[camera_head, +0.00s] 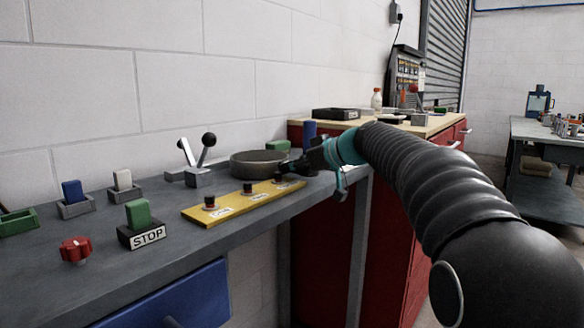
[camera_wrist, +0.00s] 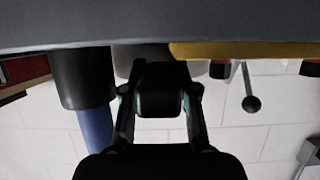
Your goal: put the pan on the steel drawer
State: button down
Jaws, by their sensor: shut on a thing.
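The round grey pan (camera_head: 260,165) stands at the back of the grey workbench, near the wall, and looks level. My gripper (camera_head: 296,166) reaches in from the right at the pan's right side, low over the bench. It is shut on the pan, seemingly at its handle, which the fingers hide. In the wrist view, which looks upside down, my gripper (camera_wrist: 160,90) fills the middle and part of the pan (camera_wrist: 128,62) shows behind it. I cannot tell which thing is the steel drawer; a blue drawer front (camera_head: 185,298) shows under the bench.
A yellow panel with buttons (camera_head: 243,203) lies just in front of the pan. A lever block (camera_head: 198,176) is left of it; a blue post (camera_head: 309,131) stands behind my gripper. A red cabinet (camera_head: 392,235) with a wooden top adjoins at right.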

jog(key=c, duration=1.2)
grip_release()
jog(key=shift+r+p, duration=0.2)
jog(key=shift+p, duration=0.15)
jog(key=b+v, duration=0.1)
jog(key=v, duration=1)
jog(key=shift+s+d+r, duration=0.15)
jog(key=shift+s+d, duration=0.1)
jog(key=shift+d, duration=0.05)
